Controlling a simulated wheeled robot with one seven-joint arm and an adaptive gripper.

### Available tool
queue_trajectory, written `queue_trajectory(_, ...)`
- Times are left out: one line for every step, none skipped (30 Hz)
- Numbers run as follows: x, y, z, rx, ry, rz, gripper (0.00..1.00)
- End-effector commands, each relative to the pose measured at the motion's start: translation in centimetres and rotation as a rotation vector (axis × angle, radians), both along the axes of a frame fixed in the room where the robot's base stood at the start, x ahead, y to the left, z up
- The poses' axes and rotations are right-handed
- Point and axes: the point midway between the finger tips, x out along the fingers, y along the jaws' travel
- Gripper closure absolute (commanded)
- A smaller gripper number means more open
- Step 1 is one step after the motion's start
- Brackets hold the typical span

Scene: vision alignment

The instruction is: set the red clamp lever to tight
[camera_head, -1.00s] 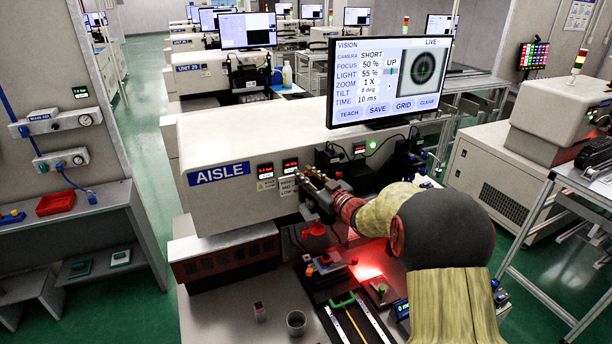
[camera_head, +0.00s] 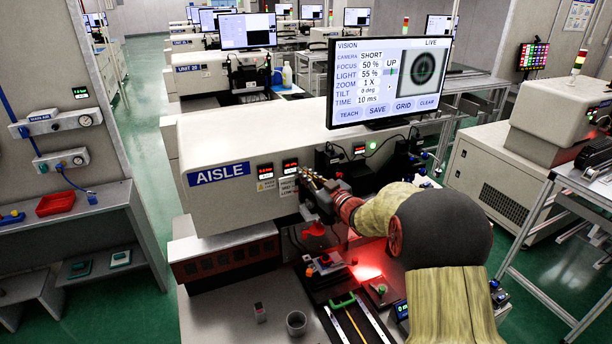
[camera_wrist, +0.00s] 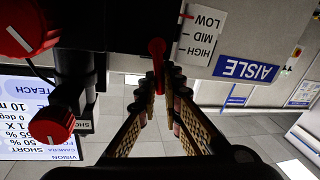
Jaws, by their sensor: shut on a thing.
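My gripper (camera_wrist: 168,80) is shut on a slim red lever (camera_wrist: 157,48) in the wrist view. The lever's round end is at the top and its stem runs down between the fingertips. Next to it is a white plate (camera_wrist: 203,35) reading HIGH, MID, LOW, upside down in this view. No "tight" mark is readable, so I cannot tell whether this is the clamp lever. In the head view my gripper (camera_head: 314,184) is at the front of the AISLE machine (camera_head: 235,140); its fingers hide the lever there.
Red knobs (camera_wrist: 52,125) on dark posts stand close to the left of my fingers in the wrist view. A red part (camera_head: 313,230) is below my gripper in the head view. The monitor (camera_head: 388,75) stands above. A grey cup (camera_head: 296,322) is on the table front.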

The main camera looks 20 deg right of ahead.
Motion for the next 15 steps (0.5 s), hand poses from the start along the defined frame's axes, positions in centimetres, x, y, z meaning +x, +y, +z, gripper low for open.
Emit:
queue_trajectory(0.0, 0.0, 0.0, 0.0, 0.0, 0.0, 1.0)
queue_trajectory(0.0, 0.0, 0.0, 0.0, 0.0, 0.0, 1.0)
queue_trajectory(0.0, 0.0, 0.0, 0.0, 0.0, 0.0, 1.0)
queue_trajectory(0.0, 0.0, 0.0, 0.002, 0.0, 0.0, 1.0)
queue_trajectory(0.0, 0.0, 0.0, 0.009, 0.001, 0.0, 1.0)
queue_trajectory(0.0, -0.1, 0.0, 0.026, 0.001, -0.001, 1.0)
queue_trajectory(0.0, -0.2, 0.0, 0.046, 0.001, -0.001, 1.0)
queue_trajectory(0.0, -0.4, 0.0, 0.069, 0.001, -0.001, 1.0)
queue_trajectory(0.0, -0.5, 0.1, 0.105, 0.001, -0.001, 1.0)
queue_trajectory(0.0, -0.6, 0.1, 0.131, 0.001, -0.001, 1.0)
queue_trajectory(0.0, -0.7, 0.1, 0.157, 0.001, 0.0, 1.0)
queue_trajectory(0.0, -0.8, 0.1, 0.186, 0.001, 0.0, 1.0)
queue_trajectory(0.0, -0.9, 0.1, 0.205, 0.0, 0.0, 1.0)
queue_trajectory(0.0, -1.0, 0.1, 0.22, 0.0, 0.0, 1.0)
queue_trajectory(0.0, -1.1, 0.1, 0.235, 0.0, 0.0, 1.0)
